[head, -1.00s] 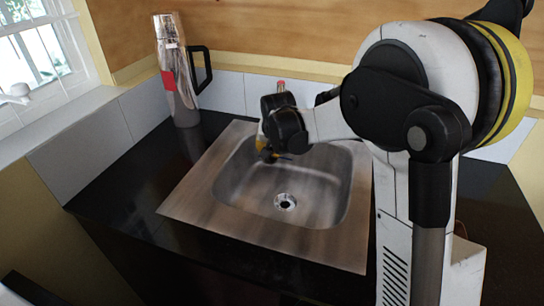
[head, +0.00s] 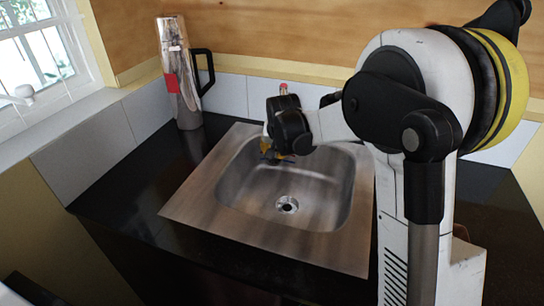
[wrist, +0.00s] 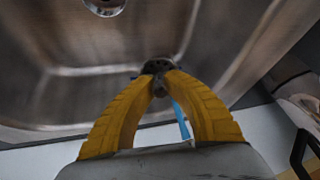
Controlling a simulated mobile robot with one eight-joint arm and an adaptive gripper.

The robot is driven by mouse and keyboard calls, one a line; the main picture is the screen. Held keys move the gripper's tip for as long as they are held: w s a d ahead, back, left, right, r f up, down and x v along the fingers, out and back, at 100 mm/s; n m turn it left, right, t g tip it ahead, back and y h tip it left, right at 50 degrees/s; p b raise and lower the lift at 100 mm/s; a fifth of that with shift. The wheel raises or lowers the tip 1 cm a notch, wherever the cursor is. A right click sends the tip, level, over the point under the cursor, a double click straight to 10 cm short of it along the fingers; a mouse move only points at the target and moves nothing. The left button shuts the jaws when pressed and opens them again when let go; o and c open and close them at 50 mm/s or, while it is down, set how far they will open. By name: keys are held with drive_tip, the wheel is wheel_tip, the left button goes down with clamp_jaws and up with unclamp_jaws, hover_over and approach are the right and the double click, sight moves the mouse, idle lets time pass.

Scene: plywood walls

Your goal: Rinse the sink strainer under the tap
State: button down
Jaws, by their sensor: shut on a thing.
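My gripper (wrist: 160,84) has its yellow fingers closed on a small dark, perforated-looking metal piece (wrist: 158,66), which I take to be the sink strainer. In the head view my gripper (head: 272,155) is over the back left part of the steel sink (head: 240,185), and the held piece is hardly visible there. The drain (head: 287,204) lies forward of it on the sink floor. A red-topped fitting (head: 283,88), probably the tap, shows behind my wrist; its spout is hidden. A thin blue strip (wrist: 181,121) shows beside the fingers; I cannot tell what it is.
A tall silver flask (head: 178,75) with a black handle and red label stands on the black counter (head: 120,190) at the back left corner. A tiled splashback (head: 228,92) runs behind the sink. The counter left of the sink is clear.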

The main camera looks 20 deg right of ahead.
drive_tip(key=shift+d, duration=0.2)
drive_tip(key=shift+a, duration=0.1)
drive_tip(key=shift+a, duration=0.5)
drive_tip(key=shift+d, duration=0.2)
drive_tip(key=shift+d, duration=0.4)
drive_tip(key=s, duration=0.8)
drive_tip(key=shift+a+p, duration=0.35)
drive_tip(key=shift+a, duration=0.1)
